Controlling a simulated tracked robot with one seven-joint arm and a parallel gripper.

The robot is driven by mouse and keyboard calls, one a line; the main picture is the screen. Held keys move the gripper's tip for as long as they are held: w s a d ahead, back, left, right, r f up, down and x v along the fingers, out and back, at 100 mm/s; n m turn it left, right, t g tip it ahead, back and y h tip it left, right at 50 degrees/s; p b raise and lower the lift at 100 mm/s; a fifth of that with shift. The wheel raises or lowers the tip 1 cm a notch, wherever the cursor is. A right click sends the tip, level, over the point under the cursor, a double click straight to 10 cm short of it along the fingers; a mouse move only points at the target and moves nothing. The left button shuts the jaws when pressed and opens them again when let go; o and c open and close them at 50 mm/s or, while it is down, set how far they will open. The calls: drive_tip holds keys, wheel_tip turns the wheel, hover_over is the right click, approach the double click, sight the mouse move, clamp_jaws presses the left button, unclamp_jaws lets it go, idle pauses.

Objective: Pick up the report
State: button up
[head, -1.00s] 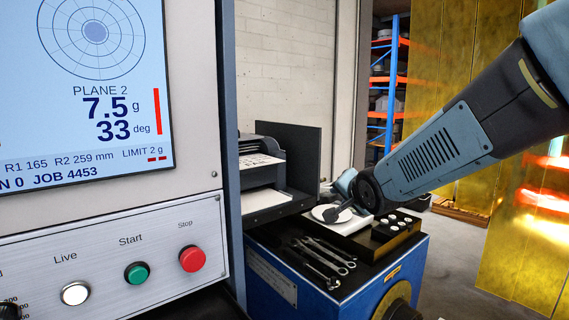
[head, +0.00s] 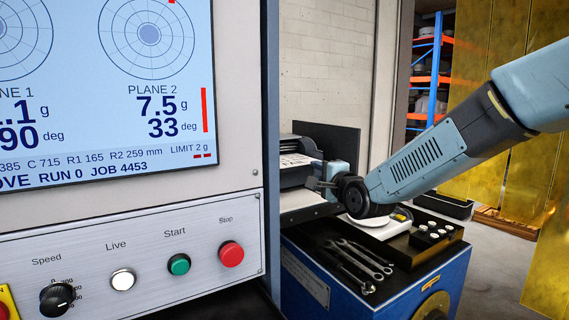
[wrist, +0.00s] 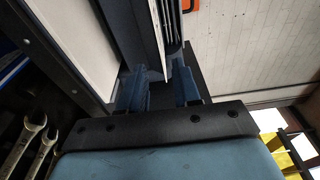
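The report, a white sheet with dark print (head: 292,161), lies at the front of the dark printer (head: 305,146) beyond the console's right edge. My gripper (head: 322,184) is at the printer's front, close to the sheet's right side; the arm and wrist hide part of the printer. In the wrist view, the two blue fingers of my gripper (wrist: 160,90) stand apart. A thin pale edge (wrist: 161,45) runs down toward the gap between them, apparently the sheet; whether it touches a finger I cannot tell.
The console with its screen and buttons (head: 178,264) fills the left. Yellow translucent panels (head: 500,130) stand at right.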

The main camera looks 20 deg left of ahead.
approach(292, 160)
drive_tip(key=shift+x, duration=1.55)
drive_tip(key=shift+f, duration=0.1)
clamp_jaws()
